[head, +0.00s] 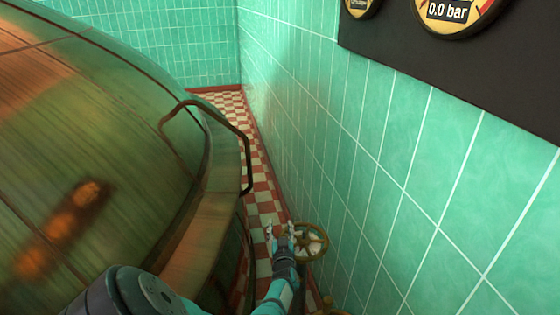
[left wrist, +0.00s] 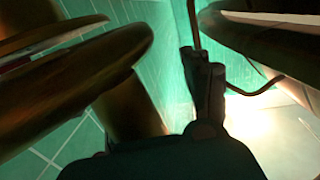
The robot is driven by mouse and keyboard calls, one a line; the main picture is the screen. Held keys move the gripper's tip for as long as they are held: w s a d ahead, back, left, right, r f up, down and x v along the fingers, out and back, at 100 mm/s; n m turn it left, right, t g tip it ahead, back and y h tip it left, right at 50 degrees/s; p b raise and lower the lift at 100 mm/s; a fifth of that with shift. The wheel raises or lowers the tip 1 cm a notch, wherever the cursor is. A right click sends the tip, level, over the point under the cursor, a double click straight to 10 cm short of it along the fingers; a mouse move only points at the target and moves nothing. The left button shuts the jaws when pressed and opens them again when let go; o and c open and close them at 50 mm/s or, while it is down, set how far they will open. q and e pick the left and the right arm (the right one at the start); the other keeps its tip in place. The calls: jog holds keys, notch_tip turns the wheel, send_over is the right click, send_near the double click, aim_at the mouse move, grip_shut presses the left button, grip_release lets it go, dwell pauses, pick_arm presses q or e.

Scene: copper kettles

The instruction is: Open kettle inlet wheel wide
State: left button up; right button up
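The kettle inlet wheel (head: 311,241), a brass-coloured ring handwheel, stands by the green tiled wall low in the head view. My left gripper (head: 281,229) is at the wheel's left side, very close to it. Whether they touch cannot be told. In the left wrist view, a thick dark bronze rim (left wrist: 75,85), likely the wheel, fills the left side, beside my dark gripper fingers (left wrist: 205,75). The finger gap is unclear there. My right gripper is not in view.
The big copper kettle (head: 95,130) with a bent dark handle (head: 242,140) fills the left. A narrow checkered floor strip (head: 262,190) runs between it and the wall. A dark panel bears gauges, one reading 0.0 bar (head: 448,12). Another brass part (head: 330,311) shows at the bottom edge.

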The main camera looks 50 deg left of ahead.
pick_arm(q)
jog(key=shift+w+a+r, duration=0.15)
jog(key=shift+w+a, duration=0.3)
jog(key=shift+a, duration=0.1)
jog(key=shift+w+a+m+t+h, duration=0.2)
jog(key=shift+m+t+h, duration=0.2)
jog(key=shift+t, duration=0.3)
jog(key=shift+w+a+m+t+h+b, duration=0.2)
jog(key=shift+w+m+t+h+b, duration=0.4)
jog(key=shift+m+t+h, duration=0.3)
jog(key=w+m+t+h, duration=0.1)
jog(key=w+m+h, duration=0.1)
jog(key=h, duration=0.1)
jog(key=shift+t+b, duration=0.35)
jog(key=shift+t, duration=0.05)
jog(key=p+v, duration=0.5)
jog(key=v, duration=1.3)
jog(key=s+d+f+m+g+h, duration=0.2)
jog(key=s+d+f+g+h, duration=0.1)
jog(key=d+f, duration=0.4)
jog(key=s+d+f+m+g+h, duration=0.1)
jog(key=s+d+f, duration=0.4)
jog(key=f, duration=0.9)
jog(key=shift+s+d+f+m+g+h, duration=0.35)
jog(key=shift+d+g+h, duration=0.7)
jog(key=shift+d, duration=0.65)
